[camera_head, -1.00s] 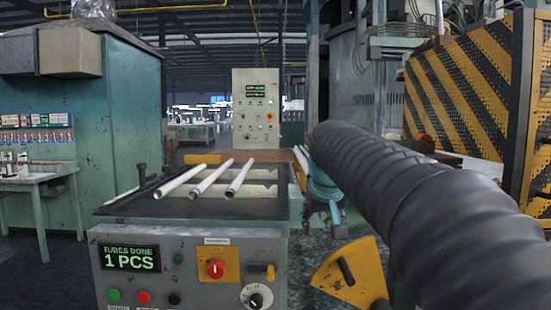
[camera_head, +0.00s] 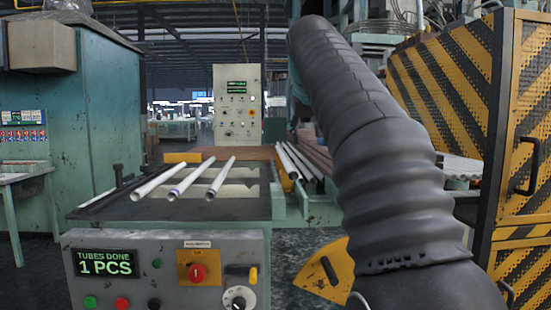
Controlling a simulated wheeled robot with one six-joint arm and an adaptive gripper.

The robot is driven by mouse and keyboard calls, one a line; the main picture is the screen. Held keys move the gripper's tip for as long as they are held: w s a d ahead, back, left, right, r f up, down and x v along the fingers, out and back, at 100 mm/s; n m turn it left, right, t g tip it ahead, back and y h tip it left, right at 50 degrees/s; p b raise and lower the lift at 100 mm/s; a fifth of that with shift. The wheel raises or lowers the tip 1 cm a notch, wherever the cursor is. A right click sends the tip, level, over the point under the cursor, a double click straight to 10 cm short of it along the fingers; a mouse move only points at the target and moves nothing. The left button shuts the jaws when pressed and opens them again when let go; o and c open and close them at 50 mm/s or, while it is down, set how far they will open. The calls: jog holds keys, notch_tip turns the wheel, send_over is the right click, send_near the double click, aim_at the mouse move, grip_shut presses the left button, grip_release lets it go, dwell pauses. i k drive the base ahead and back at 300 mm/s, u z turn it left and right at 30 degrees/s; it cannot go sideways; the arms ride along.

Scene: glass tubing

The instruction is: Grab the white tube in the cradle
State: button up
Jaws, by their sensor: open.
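Three white tubes lie slanted and apart on the dark-topped bench: a left one (camera_head: 160,181), a middle one (camera_head: 188,178) and a right one (camera_head: 220,178). More pale tubes (camera_head: 298,162) lie side by side on a teal-framed rack just right of the bench. I cannot tell which of these supports is the cradle. My arm, in a ribbed black sleeve, rises from the lower right to the top middle. My gripper is not visible; its end of the arm is hidden behind the sleeve.
A grey control panel (camera_head: 165,262) reading "TUBES DONE 1 PCS" fronts the bench. Another control cabinet (camera_head: 237,105) stands behind. More tubes (camera_head: 458,167) lie right of my arm, near a yellow-and-black striped guard (camera_head: 450,80). A teal machine (camera_head: 100,110) stands at left.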

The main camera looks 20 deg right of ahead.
aim_at(283, 157)
jog(key=i, duration=0.9)
jog(key=z, duration=0.05)
